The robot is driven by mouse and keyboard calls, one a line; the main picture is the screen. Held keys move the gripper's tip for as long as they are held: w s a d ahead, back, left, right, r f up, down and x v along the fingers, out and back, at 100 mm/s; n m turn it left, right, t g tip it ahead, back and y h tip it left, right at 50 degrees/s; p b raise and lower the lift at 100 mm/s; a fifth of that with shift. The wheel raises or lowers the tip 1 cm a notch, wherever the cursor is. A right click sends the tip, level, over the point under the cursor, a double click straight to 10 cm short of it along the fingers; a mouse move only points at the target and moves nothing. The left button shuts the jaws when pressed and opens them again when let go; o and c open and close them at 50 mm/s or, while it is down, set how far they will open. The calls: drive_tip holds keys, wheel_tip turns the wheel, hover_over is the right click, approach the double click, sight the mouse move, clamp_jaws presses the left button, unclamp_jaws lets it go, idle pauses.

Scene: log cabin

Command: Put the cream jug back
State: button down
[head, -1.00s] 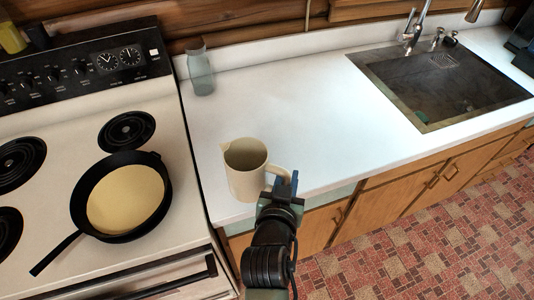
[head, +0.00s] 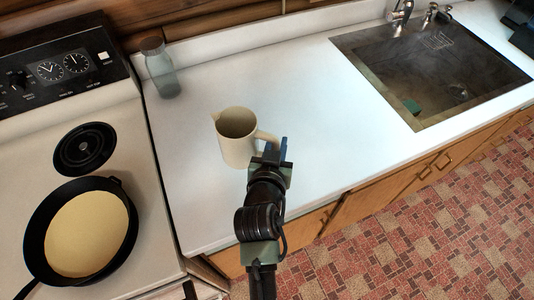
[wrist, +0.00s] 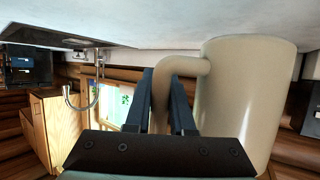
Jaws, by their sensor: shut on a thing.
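The cream jug (head: 236,140) is upright over the white counter in the head view, with its spout to the left and its handle to the right. In the wrist view the jug (wrist: 246,95) fills the right side, and its handle runs between my two fingers. My gripper (head: 272,150) is shut on the handle, to the right of the jug's body. I cannot tell whether the jug's base touches the counter. The inside of the jug looks empty.
A glass bottle (head: 159,68) stands at the back left of the counter (head: 310,110). A stove with a black skillet (head: 38,215) holding something pale yellow is on the left. The sink (head: 425,70) is at the right. The counter between bottle and sink is clear.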

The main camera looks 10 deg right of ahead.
drive_tip(key=shift+s+f, duration=0.15)
drive_tip(key=shift+f, duration=2.7)
drive_tip(key=shift+f+b, duration=0.2)
drive_tip(key=shift+b, duration=0.2)
drive_tip(key=c, duration=0.8)
unclamp_jaws()
drive_tip(key=shift+o, duration=0.2)
